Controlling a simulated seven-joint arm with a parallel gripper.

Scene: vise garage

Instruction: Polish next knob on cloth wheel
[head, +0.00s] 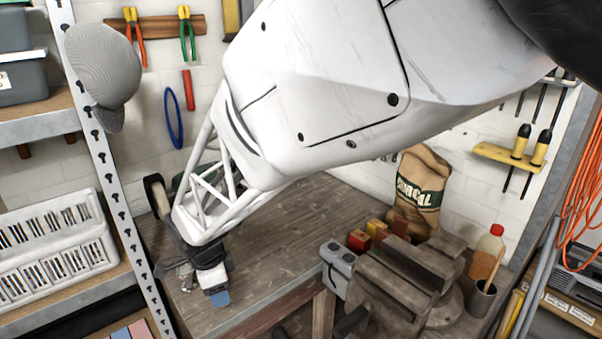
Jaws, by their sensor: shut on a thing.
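My gripper (216,290) is low over the left part of the wooden workbench, pointing down, with a white and blue part at its tip. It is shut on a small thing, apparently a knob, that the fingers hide. Small grey metal pieces (184,278) show just left of the fingers; I cannot tell what they are. A bench machine with a dark-rimmed wheel and a pale wheel (158,196) stands behind my wrist, and its greenish body is mostly hidden. The gripper appears in front of the wheel; I cannot tell whether anything touches it.
The wooden workbench (290,225) is clear in the middle. A vise (400,285), a grey box (338,262), coloured blocks (360,240), a charcoal sack (420,185) and a bottle (487,250) crowd its right side. A shelf post (105,170) and a white basket (55,250) stand left.

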